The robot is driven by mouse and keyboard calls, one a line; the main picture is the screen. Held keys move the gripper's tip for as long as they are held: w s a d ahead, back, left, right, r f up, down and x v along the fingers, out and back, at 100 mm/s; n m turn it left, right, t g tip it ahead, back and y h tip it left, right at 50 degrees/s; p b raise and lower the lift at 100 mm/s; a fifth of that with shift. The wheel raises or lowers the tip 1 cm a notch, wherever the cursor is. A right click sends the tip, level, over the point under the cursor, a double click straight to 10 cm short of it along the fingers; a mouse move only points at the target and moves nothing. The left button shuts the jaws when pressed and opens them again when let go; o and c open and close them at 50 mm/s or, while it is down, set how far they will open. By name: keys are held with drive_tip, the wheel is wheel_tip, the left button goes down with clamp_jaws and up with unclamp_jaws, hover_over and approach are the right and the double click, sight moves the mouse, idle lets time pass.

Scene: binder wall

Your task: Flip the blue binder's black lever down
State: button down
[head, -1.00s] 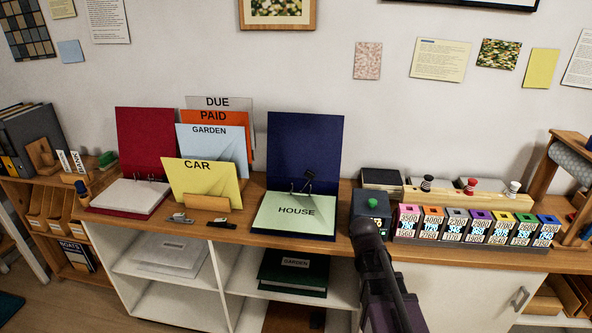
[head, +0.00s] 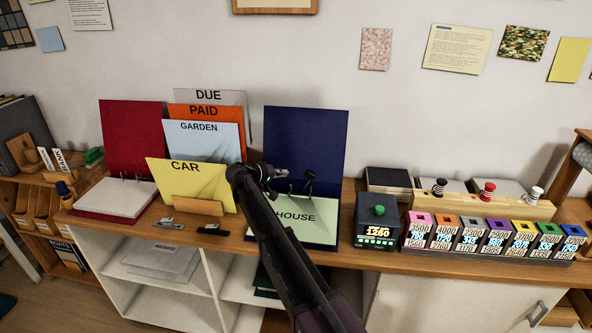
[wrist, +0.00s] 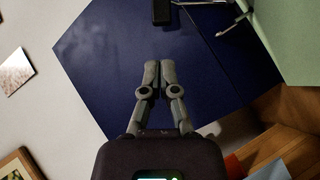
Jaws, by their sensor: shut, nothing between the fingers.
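The blue binder (head: 305,140) stands open, its cover upright against the wall and a pale green HOUSE sheet (head: 318,213) lying in its lower half. Its black lever (head: 309,177) and metal ring mechanism show just right of my gripper (head: 283,174), partly hidden by it. My gripper is shut and empty, in front of the cover near its lower left. In the wrist view the closed fingertips (wrist: 159,68) are over the blue cover (wrist: 100,55). The black lever end (wrist: 161,12) is at the top edge, apart from the fingertips.
A CAR folder (head: 190,180) and other labelled folders stand left of the binder, with a red binder (head: 133,135) beyond. A dark box with a green knob (head: 379,211) is close on the right, beside coloured number blocks (head: 490,235).

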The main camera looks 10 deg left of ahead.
drive_tip(key=shift+w+a+r, duration=0.2)
drive_tip(key=shift+a, duration=0.15)
drive_tip(key=shift+s+a, duration=0.1)
drive_tip(key=shift+s, duration=0.05)
drive_tip(key=shift+b+x, duration=1.8)
drive_tip(key=shift+x, duration=3.2)
